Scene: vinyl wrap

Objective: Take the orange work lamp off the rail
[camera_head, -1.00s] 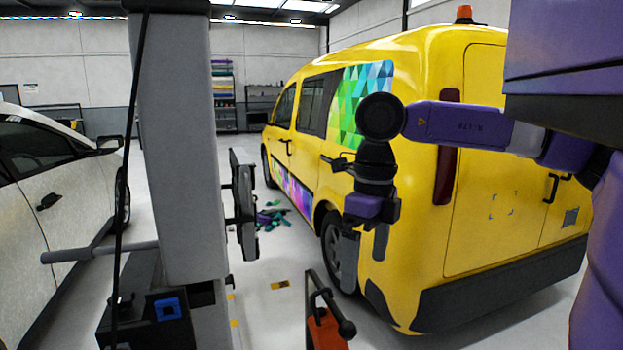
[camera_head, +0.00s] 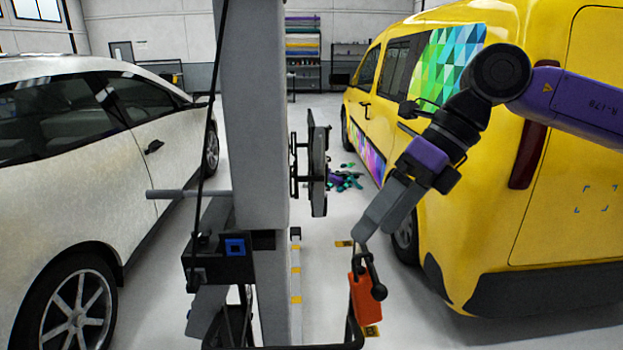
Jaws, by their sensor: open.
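The orange work lamp (camera_head: 364,299) shows low in the middle of the head view. It has an orange body and a dark hook or handle with a round black knob at its upper right. A thin black rail (camera_head: 352,331) runs along the bottom beside and below it; I cannot tell how the lamp is held on it. My gripper (camera_head: 376,228) is open and empty, tilted down to the left, with its fingertips just above the lamp's top in the picture. Whether they touch the hook is unclear.
A grey column (camera_head: 253,120) with a dark panel (camera_head: 318,165) on its right side stands left of my gripper. A yellow van (camera_head: 470,230) is close behind my arm. A white car (camera_head: 90,150) stands at the left. Scraps (camera_head: 345,179) lie on the floor.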

